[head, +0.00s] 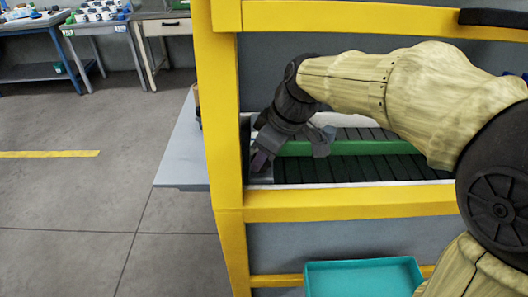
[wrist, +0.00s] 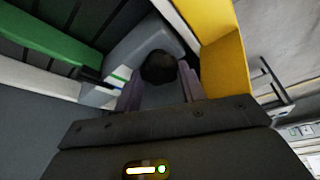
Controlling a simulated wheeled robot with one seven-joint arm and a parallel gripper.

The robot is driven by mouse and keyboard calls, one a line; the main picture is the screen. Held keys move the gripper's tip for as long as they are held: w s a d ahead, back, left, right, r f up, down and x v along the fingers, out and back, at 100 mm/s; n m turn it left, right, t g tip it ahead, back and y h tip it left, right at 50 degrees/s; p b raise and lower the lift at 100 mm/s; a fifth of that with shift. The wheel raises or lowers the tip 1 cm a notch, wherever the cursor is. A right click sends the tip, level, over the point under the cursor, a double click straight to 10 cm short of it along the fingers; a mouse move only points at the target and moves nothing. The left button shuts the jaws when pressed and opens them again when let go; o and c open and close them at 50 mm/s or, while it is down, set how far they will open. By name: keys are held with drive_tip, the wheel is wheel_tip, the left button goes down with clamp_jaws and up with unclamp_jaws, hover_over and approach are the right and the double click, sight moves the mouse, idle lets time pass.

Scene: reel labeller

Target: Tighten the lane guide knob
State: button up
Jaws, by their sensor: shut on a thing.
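My gripper (head: 260,162) reaches through the yellow frame to the left end of the conveyor. In the wrist view, the two purple-grey fingers of my gripper (wrist: 158,92) are shut on a dark round knob (wrist: 158,67), one finger on each side. The knob sits at a grey bracket beside the yellow post. In the head view my gripper hides the knob. A green lane guide (head: 345,147) runs across the dark slatted conveyor; it also shows in the wrist view (wrist: 55,38).
The yellow post (head: 222,110) stands close to my gripper, and a yellow crossbar (head: 340,203) runs below the conveyor. A grey side shelf (head: 183,150) juts out left. A teal tray (head: 365,281) sits low in front. Open floor lies left, with workbenches behind.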

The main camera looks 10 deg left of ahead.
drive_tip(key=shift+s+m+t+p, duration=0.1)
drive_tip(key=shift+m+t+p, duration=0.35)
drive_tip(key=shift+m, duration=1.15)
drive_tip(key=o, duration=1)
drive_tip(key=shift+s+d+r, duration=0.1)
drive_tip(key=shift+r, duration=0.4)
drive_tip(key=shift+v, duration=1.2)
drive_tip(key=s+d, duration=0.2)
drive_tip(key=d, duration=0.1)
drive_tip(key=s+d, duration=0.2)
drive_tip(key=d, duration=0.1)
drive_tip(key=s+d+b, duration=0.1)
drive_tip(key=s+d, duration=0.1)
drive_tip(key=d, duration=0.2)
drive_tip(key=shift+s+f, duration=0.15)
drive_tip(key=shift+f, duration=0.05)
